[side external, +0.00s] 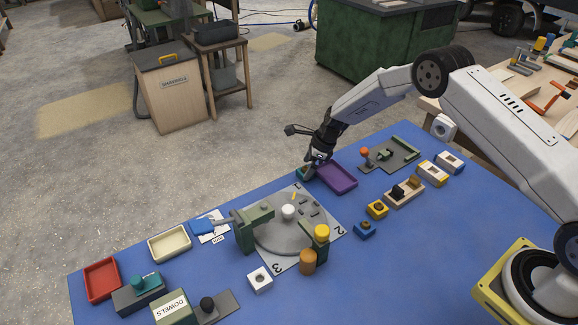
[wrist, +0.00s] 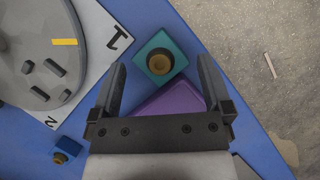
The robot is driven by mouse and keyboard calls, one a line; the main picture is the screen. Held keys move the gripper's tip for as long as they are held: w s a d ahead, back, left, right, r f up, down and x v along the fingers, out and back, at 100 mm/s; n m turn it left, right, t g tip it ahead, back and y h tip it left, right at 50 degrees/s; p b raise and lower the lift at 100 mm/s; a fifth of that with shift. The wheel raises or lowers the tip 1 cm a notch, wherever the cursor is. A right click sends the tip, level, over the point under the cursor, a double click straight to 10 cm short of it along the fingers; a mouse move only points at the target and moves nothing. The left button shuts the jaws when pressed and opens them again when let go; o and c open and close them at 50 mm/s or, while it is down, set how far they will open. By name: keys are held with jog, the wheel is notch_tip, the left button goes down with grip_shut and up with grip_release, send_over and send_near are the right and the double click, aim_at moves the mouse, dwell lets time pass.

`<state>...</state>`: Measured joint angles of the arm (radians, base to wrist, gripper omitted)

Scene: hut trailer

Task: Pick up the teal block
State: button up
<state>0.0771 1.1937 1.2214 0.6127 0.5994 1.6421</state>
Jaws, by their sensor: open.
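Whether the fingertips touch the block cannot be told.
A purple tray (side external: 337,178) is right beside the gripper; it also shows under the fingers in the wrist view (wrist: 172,102). A grey turntable (side external: 270,235) on a numbered plate stands to the left. A blue block (side external: 364,229) and a yellow block (side external: 377,209) lie nearer. The table edge is close.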

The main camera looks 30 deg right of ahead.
jog(key=shift+x, duration=0.95)
jog(key=c, duration=1)
jog(key=shift+r, duration=0.25)
jog(key=shift+r, duration=1.45)
jog(key=shift+s+d+r, duration=0.1)
jog(key=shift+s+r, duration=1.5)
jog(key=shift+s, duration=0.75)
jog(key=shift+s+d+r, duration=0.1)
jog(key=shift+s+r, duration=1.5)
jog(key=shift+s, duration=0.75)
jog(key=shift+s+r, duration=1.65)
jog(key=shift+s, duration=0.7)
